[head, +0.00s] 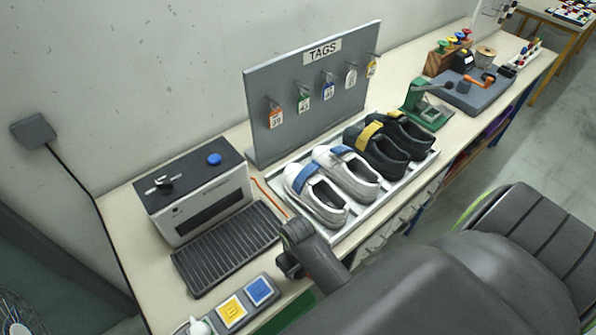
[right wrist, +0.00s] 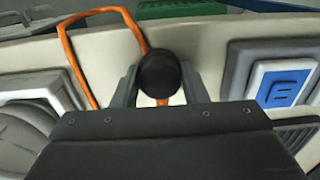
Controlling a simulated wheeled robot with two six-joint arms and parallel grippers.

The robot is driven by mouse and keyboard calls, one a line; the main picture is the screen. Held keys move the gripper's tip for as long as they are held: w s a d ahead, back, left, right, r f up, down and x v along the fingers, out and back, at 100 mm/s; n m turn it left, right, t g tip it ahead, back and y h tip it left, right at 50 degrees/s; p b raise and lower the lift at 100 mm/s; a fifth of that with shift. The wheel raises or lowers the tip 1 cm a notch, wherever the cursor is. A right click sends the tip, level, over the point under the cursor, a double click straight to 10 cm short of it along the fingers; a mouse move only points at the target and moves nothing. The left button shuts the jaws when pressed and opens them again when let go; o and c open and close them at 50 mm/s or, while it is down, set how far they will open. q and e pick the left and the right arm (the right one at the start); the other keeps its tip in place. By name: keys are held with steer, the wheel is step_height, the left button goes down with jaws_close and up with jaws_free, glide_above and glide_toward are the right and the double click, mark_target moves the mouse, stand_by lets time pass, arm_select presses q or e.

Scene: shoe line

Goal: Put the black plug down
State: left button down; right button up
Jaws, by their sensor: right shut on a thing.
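My right gripper (right wrist: 160,88) is shut on the black plug (right wrist: 160,70), whose round dark end shows between the two fingers in the right wrist view. An orange cable (right wrist: 68,48) loops over the pale bench beside the plug. In the head view my right gripper (head: 289,265) is over the front of the bench, between the ribbed black mat and the shoe tray; the plug cannot be made out there. The orange cable (head: 268,197) shows behind the wrist. My left gripper is not in view.
A box with a blue button (head: 214,159) stands behind the ribbed mat (head: 228,250). A panel with yellow and blue pads (head: 246,299) lies at the front. White and black shoes fill a tray (head: 372,214) to the right. A tag board (head: 262,100) stands behind.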

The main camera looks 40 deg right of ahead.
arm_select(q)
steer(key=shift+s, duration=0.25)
arm_select(e)
steer(key=o, duration=1.3)
steer(key=shift+f, duration=0.1)
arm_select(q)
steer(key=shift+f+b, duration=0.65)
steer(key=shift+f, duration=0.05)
arm_select(e)
step_height(320, 180, up, 12)
steer(key=shift+s, duration=0.1)
